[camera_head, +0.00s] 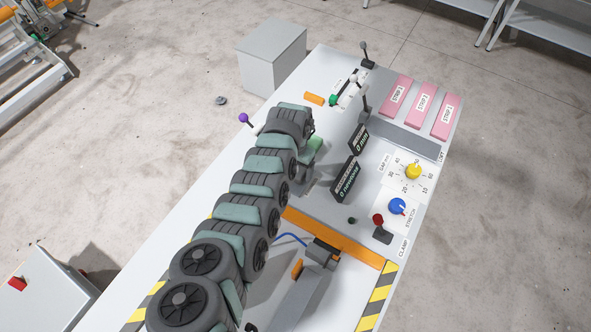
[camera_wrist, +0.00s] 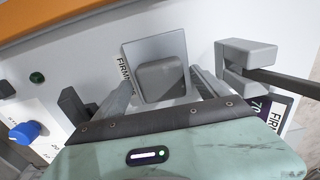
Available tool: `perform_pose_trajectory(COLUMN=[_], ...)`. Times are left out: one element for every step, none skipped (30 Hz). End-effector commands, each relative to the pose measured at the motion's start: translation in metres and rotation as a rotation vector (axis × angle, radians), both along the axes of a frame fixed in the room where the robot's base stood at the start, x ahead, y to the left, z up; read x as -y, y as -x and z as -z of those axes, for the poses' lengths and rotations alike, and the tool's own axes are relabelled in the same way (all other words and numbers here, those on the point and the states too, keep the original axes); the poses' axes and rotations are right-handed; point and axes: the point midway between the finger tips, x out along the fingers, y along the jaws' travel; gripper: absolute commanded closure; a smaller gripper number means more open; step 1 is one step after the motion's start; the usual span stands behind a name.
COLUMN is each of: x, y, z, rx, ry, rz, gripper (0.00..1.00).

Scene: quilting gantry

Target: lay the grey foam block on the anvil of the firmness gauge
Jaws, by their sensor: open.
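In the wrist view, the grey foam block (camera_wrist: 160,78) lies on a square pale plate labelled "FIRM…", the anvil (camera_wrist: 146,50), toward its near edge. My gripper (camera_wrist: 160,88) is open, with one finger left of the block and one right of it. Gaps show beside the block; its near lower part is partly hidden by my gripper. In the head view, my gripper (camera_head: 309,160) is low over the table beside the firmness display (camera_head: 346,180). My arm hides the block and most of the anvil there.
A grey bracket on a dark bar (camera_wrist: 245,55) stands close right of the anvil. Pink strips (camera_head: 422,101) lie at the table's far end. Knobs (camera_head: 397,206), a red-topped lever (camera_head: 378,220) and an orange rail (camera_head: 335,238) are nearby.

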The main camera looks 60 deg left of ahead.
Motion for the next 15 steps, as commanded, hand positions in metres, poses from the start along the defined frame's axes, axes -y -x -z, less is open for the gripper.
perform_pose_trajectory(x=[-0.002, -0.001, 0.000, 0.000, -0.001, -0.001, -0.001, -0.001, -0.002, -0.002, 0.000, -0.001, -0.002, -0.002, -0.001], y=[0.000, 0.000, 0.001, 0.000, -0.001, -0.001, -0.001, -0.001, -0.002, -0.001, 0.000, -0.001, -0.001, -0.001, -0.001], z=[-0.007, -0.011, -0.015, -0.020, -0.024, -0.028, -0.032, -0.036, -0.042, -0.046, -0.049, -0.054, -0.060, -0.064, -0.069], rx=[0.004, 0.004, 0.003, 0.005, 0.007, 0.005, 0.003, 0.004, 0.007, 0.006, 0.005, 0.005, 0.006, 0.005, 0.003], ry=[-0.004, -0.003, 0.001, -0.001, -0.004, -0.005, -0.003, -0.004, -0.007, -0.005, -0.002, -0.003, -0.007, -0.006, -0.003], rz=[-0.003, -0.004, -0.004, -0.005, -0.005, -0.002, -0.002, -0.002, -0.003, -0.004, -0.004, -0.004, -0.003, -0.002, -0.002], gripper=[0.16, 0.16, 0.16, 0.16, 0.16, 0.16, 0.16, 0.16, 0.16, 0.16, 0.16, 0.16, 0.16, 0.16, 0.16])
